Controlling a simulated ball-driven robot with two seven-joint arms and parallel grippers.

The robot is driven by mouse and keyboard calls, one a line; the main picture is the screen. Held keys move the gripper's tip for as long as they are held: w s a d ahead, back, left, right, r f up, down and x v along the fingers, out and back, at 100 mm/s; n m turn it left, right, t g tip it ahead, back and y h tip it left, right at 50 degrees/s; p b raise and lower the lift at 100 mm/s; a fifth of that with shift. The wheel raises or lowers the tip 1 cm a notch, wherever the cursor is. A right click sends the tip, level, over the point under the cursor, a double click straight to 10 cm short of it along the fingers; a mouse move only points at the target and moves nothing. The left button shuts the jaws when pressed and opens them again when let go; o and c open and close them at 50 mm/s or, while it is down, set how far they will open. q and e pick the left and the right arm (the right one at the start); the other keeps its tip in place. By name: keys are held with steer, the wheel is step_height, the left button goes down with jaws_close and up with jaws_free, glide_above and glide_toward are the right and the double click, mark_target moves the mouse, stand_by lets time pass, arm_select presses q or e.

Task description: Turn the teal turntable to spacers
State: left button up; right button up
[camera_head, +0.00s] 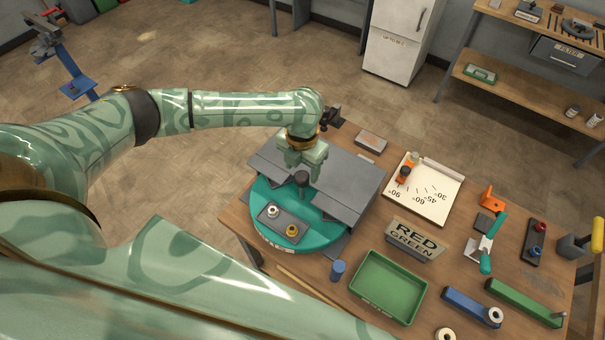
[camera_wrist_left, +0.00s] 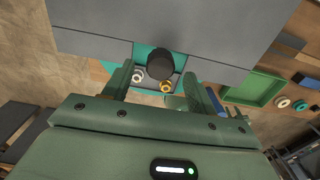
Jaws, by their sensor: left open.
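The teal turntable (camera_head: 262,232) sits at the near left of the bench, partly under a grey housing. A dark plate (camera_head: 269,218) on it carries a white ring (camera_head: 272,211) and a yellow ring (camera_head: 292,230). A black knob (camera_head: 302,178) stands up at the housing's front edge. My left gripper (camera_head: 303,167) is over the knob, pointing down. In the left wrist view the knob (camera_wrist_left: 160,64) lies between the two open fingers (camera_wrist_left: 160,85), apart from both as far as I can see. My right gripper is not in view.
The grey housing (camera_head: 345,178) rises behind the turntable. A RED/GREEN sign (camera_head: 417,238), a green tray (camera_head: 388,286), a blue cylinder (camera_head: 338,270) and an angle board (camera_head: 425,190) stand to the right. Several tools crowd the bench's right end.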

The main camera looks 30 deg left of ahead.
arm_select(q)
steer(key=shift+f, duration=1.3)
jaws_close()
steer(key=shift+r, duration=0.1)
